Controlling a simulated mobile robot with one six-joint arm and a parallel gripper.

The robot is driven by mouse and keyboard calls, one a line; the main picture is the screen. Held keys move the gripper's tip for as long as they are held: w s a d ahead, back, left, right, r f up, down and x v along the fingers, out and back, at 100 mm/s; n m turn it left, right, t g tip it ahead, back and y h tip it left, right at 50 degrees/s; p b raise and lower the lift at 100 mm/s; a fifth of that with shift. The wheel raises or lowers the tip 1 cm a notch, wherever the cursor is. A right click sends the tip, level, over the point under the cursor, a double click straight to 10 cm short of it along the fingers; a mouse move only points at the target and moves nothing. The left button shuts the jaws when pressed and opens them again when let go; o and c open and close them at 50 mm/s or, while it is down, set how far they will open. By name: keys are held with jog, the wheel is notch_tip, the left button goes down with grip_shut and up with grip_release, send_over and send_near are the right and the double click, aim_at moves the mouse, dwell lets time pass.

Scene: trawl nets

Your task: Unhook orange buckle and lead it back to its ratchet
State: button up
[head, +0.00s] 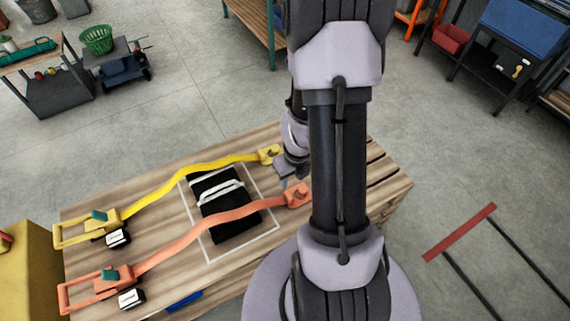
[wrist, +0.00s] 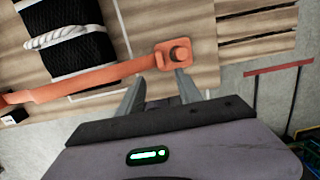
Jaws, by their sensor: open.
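The orange buckle (head: 298,195) sits at the right end of the orange strap (head: 200,231), near the right side of the wooden table. In the wrist view the buckle (wrist: 173,55) appears seated around a dark round peg. The orange ratchet (head: 105,283) lies at the strap's other end, at the table's front left. My gripper (wrist: 158,82) is open and empty, its two fingers pointing toward the buckle and apparently just short of it. In the head view my arm partly hides the gripper (head: 292,182).
A yellow strap (head: 180,178) runs alongside, from a yellow ratchet (head: 103,227) to a yellow buckle (head: 269,154). A red-topped frame (head: 460,232) stands on the floor at right.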

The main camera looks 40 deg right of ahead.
aim_at(289, 195)
jog(key=f+b, duration=0.3)
jog(key=f, duration=0.1)
jog(key=w+f+b, duration=0.1)
jog(key=f+b, duration=0.2)
jog(key=f, duration=0.2)
jog(key=f+b, duration=0.4)
jog(key=shift+w+d+f, duration=0.2)
jog(key=shift+w+f, duration=0.15)
jog(key=shift+f, duration=0.05)
grip_shut()
jog(key=shift+r, duration=0.1)
jog(key=shift+s+d, duration=0.1)
jog(key=shift+d, duration=0.35)
jog(key=shift+p, duration=0.4)
jog(key=shift+r+p, duration=0.6)
